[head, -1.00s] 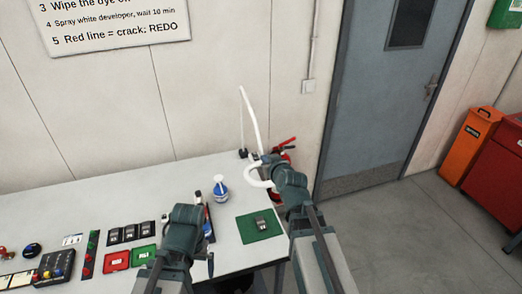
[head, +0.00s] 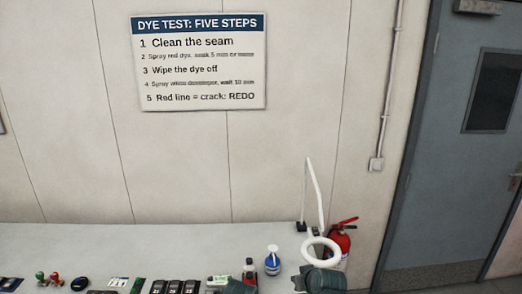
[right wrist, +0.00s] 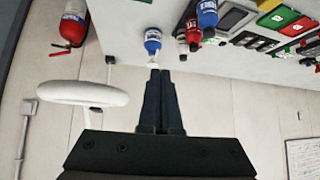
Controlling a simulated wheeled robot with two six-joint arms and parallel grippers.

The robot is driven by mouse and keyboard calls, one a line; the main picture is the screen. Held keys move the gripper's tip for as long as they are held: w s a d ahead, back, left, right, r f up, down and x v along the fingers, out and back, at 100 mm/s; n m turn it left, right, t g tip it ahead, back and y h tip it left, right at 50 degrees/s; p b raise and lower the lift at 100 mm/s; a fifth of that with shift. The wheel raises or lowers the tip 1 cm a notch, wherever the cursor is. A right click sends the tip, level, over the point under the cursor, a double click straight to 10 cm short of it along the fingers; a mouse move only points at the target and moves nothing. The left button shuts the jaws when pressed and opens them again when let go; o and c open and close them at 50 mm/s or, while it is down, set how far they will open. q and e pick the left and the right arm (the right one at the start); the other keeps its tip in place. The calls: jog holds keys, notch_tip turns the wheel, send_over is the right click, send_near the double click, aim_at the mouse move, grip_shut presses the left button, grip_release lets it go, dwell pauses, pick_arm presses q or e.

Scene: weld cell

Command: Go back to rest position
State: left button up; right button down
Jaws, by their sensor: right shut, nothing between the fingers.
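My right gripper (right wrist: 155,72) is shut and empty, its two dark fingers together in the right wrist view. The fingertips appear close to a small blue-and-white bottle (right wrist: 152,40) in that picture; I cannot tell whether they touch it. In the head view the top of my right arm (head: 322,281) shows at the bottom edge, just below a white ring lamp, and hides the gripper's fingers.
The grey table (head: 150,238) runs along the wall, with several small items near its front. The white ring lamp (head: 306,246) and red fire extinguisher (head: 340,243) are near its right end. A sign (head: 198,62) hangs above; a door (head: 450,150) is at the right.

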pick_arm(q)
notch_tip(320, 180, down, 8)
jog(key=b, duration=0.6)
jog(key=shift+b, duration=0.35)
pick_arm(e)
jog(key=s+a+f+g+h, duration=0.2)
jog(key=s+a+f+g, duration=0.1)
jog(key=s+f, duration=0.4)
jog(key=s+a+f+n+g+h, duration=0.1)
jog(key=s+a+f+g, duration=0.2)
jog(key=s+f+g, duration=0.3)
jog(key=s+f, duration=0.1)
jog(key=s, duration=0.4)
jog(key=shift+s+a+f+h, duration=0.25)
jog(key=shift+h, duration=0.15)
